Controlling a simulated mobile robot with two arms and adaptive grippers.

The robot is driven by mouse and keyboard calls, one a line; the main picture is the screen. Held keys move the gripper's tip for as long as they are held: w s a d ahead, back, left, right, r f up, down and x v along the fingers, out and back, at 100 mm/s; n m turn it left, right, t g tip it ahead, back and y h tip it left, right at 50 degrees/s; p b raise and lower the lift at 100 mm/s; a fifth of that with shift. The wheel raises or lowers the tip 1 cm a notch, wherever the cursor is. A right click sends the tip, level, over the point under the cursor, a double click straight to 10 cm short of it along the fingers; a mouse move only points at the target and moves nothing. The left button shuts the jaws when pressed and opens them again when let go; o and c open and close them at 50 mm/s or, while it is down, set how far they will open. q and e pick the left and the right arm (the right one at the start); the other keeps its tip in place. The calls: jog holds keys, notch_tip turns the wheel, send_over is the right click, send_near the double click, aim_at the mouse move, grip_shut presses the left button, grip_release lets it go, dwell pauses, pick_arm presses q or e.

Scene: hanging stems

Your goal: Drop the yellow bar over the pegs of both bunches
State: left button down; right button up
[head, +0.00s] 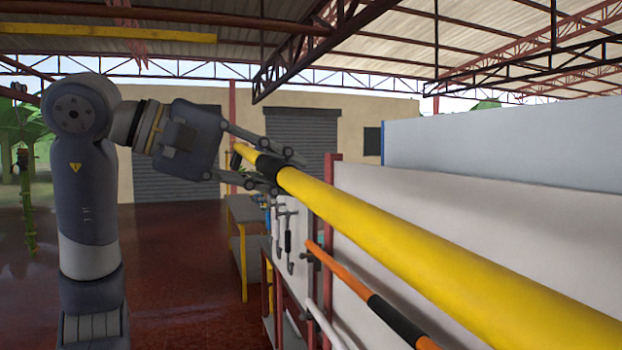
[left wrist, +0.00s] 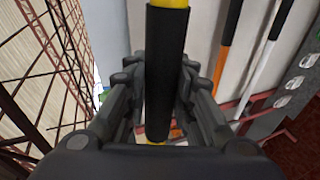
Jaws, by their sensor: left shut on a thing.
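The yellow bar (head: 420,240) runs from the left gripper toward the lower right of the head view, large and close at that end. My left gripper (head: 284,172) is shut around the bar near its far end. In the left wrist view the gripper (left wrist: 160,85) holds it at a black sleeve (left wrist: 166,60), with yellow (left wrist: 168,3) showing beyond. A green knobbly stem (head: 28,205) hangs at the far left edge, partly cut off and behind my arm. I cannot make out pegs or a second bunch. My right gripper is not in view.
A pale wall panel (head: 430,215) stands close behind the bar, with an orange bar (head: 350,280) and hooked tools (head: 288,240) along it. A workbench (head: 243,210) stands farther back. Yellow overhead beam (head: 110,31) crosses upper left. The red floor (head: 175,270) is open left of the bench.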

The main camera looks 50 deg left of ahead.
pick_arm(q)
jog(key=s+a, duration=0.3)
jog(key=s, duration=0.7)
jog(key=shift+s+a, duration=0.2)
jog(key=shift+a, duration=0.05)
dwell(0.5)
dwell(0.5)
